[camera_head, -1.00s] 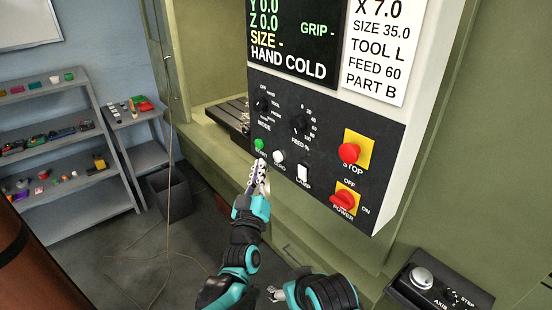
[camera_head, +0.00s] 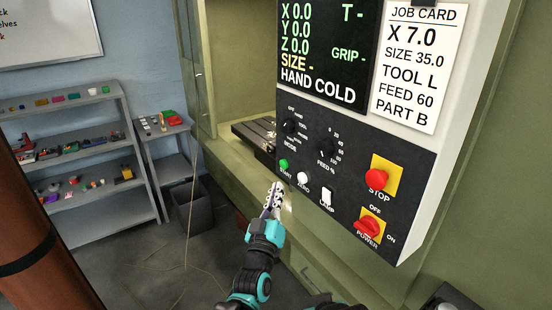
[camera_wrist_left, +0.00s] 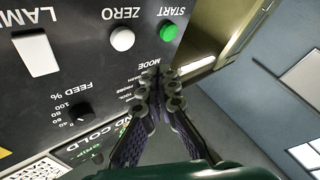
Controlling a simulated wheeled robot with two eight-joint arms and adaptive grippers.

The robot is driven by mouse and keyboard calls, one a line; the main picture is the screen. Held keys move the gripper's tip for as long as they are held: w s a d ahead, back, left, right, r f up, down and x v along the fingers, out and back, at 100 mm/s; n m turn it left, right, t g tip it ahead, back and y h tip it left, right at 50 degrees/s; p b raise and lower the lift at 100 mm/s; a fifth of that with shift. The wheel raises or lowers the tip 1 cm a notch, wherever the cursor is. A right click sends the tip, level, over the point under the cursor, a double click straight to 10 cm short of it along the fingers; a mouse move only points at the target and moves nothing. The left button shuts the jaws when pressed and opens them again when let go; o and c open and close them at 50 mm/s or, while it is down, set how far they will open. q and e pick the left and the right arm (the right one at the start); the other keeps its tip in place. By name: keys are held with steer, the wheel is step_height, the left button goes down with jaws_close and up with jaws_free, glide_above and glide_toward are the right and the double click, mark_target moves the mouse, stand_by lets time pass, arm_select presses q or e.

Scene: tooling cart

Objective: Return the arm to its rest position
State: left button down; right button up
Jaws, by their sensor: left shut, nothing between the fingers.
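My left gripper (camera_head: 273,198) is shut and empty. In the head view it stands in front of the machine's control panel (camera_head: 345,215), just below the green START button (camera_head: 283,163) and the white ZERO button (camera_head: 302,178). In the left wrist view its closed fingers (camera_wrist_left: 158,80) point toward the panel, with the green START button (camera_wrist_left: 168,32) and the white ZERO button (camera_wrist_left: 122,38) beyond them. Whether the fingertips touch the panel I cannot tell. My right gripper is not visible in the current views.
The panel also carries a white LAMP switch (camera_head: 327,196), a red STOP button (camera_head: 378,180) and a red POWER knob (camera_head: 368,228). A screen (camera_head: 325,50) and a job card (camera_head: 419,65) are above. Grey shelves (camera_head: 140,160) with small parts stand at left; a dark bin (camera_head: 192,212) is on the floor.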

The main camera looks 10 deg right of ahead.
arm_select(q)
steer(key=s+a+f+m+g+y+b, duration=0.15)
steer(key=a+f, duration=0.25)
steer(key=a, duration=0.4)
steer(key=s+a+f+g+y+b, duration=0.2)
steer(key=s+a+f+g+y, duration=0.15)
steer(key=a, duration=0.45)
steer(key=s+a+f+n+g+y+b, duration=0.1)
steer(key=s+a+f+g+y, duration=0.3)
steer(key=s+a+f, duration=1.2)
steer(key=s+a+g+b, duration=0.1)
steer(key=s+a+g, duration=0.1)
steer(key=s, duration=0.1)
steer(key=shift+s+g+y, duration=0.2)
steer(key=shift+g+y, duration=0.2)
